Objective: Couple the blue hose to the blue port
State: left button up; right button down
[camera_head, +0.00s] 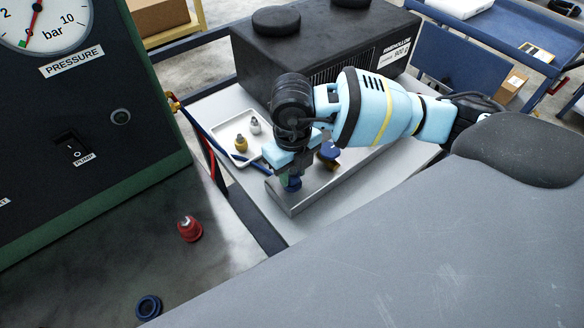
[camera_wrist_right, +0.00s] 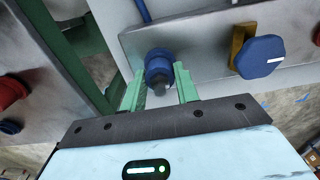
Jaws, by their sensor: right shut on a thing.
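The blue coupling (camera_head: 292,184) on the blue hose (camera_head: 235,150) is between my right gripper's fingers, against the metal block on the trolley. In the right wrist view the blue coupling (camera_wrist_right: 158,63) shows a blue collar and a dark tip, with the hose (camera_wrist_right: 143,10) behind it. My right gripper (camera_wrist_right: 160,82) is shut on it, one green finger on each side. The blue port (camera_head: 148,307), a blue ring, lies on the grey bench top at lower left, well apart from the gripper. It also shows at the left edge of the wrist view (camera_wrist_right: 10,127). My left gripper is not in view.
A red fitting (camera_head: 190,228) stands near the blue port. A blue knob (camera_head: 328,152) on a brass body sits beside my right gripper on the metal block (camera_head: 335,185). A white tray (camera_head: 222,130) holds small fittings. The dark gauge panel (camera_head: 80,130) rises at left.

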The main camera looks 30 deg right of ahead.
jog(key=shift+f, duration=0.25)
jog(key=c, duration=1)
grip_release()
jog(key=shift+o, duration=0.2)
notch_tip(320, 180, up, 8)
jog(key=shift+f, duration=0.1)
jog(key=o, duration=1)
jog(key=shift+c, duration=0.2)
